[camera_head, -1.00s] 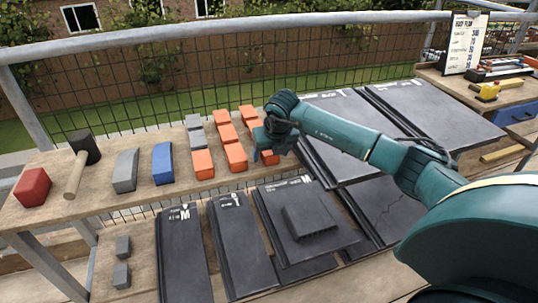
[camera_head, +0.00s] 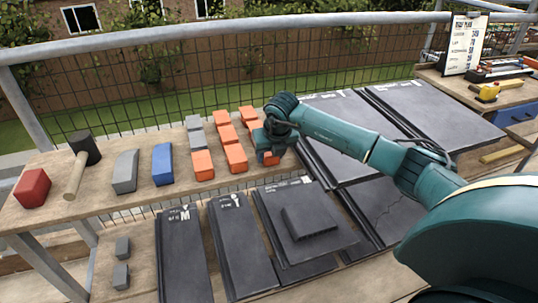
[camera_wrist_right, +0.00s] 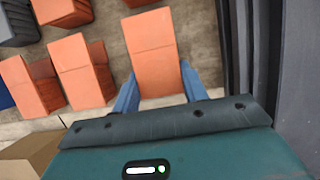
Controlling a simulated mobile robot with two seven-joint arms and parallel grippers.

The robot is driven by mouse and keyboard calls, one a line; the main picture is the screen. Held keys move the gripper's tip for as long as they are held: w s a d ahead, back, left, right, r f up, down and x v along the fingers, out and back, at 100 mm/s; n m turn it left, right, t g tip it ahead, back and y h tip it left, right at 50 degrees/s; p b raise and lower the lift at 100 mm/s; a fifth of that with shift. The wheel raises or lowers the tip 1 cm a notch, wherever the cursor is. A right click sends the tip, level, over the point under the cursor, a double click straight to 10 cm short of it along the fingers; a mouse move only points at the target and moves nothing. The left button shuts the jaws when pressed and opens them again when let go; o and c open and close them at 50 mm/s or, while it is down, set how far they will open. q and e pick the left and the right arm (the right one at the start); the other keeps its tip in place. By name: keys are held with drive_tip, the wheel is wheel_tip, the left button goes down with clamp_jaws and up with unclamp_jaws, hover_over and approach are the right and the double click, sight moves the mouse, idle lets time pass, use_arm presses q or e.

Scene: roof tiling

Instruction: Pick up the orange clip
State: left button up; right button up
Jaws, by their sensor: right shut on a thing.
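Several orange clips stand in rows on the wooden bench, such as one (camera_head: 203,165) at the front and one (camera_head: 237,157) beside my gripper. My right gripper (camera_head: 268,156) is at the right end of these rows, pointing down. In the right wrist view its two blue fingers (camera_wrist_right: 160,90) are shut on an orange clip (camera_wrist_right: 154,45), one on each side. In the head view that clip is mostly hidden by the gripper. I cannot tell whether it is clear of the bench. My left gripper is not in view.
A blue block (camera_head: 162,164), grey block (camera_head: 125,171), mallet (camera_head: 80,160) and red block (camera_head: 32,188) lie further left. Dark tiles (camera_head: 236,245) lie in front, and large dark panels (camera_head: 430,115) rise to the right.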

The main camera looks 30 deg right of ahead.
wheel_tip(320, 180, up, 10)
drive_tip(key=shift+p, duration=0.35)
drive_tip(key=o, duration=0.6)
drive_tip(key=c, duration=0.8)
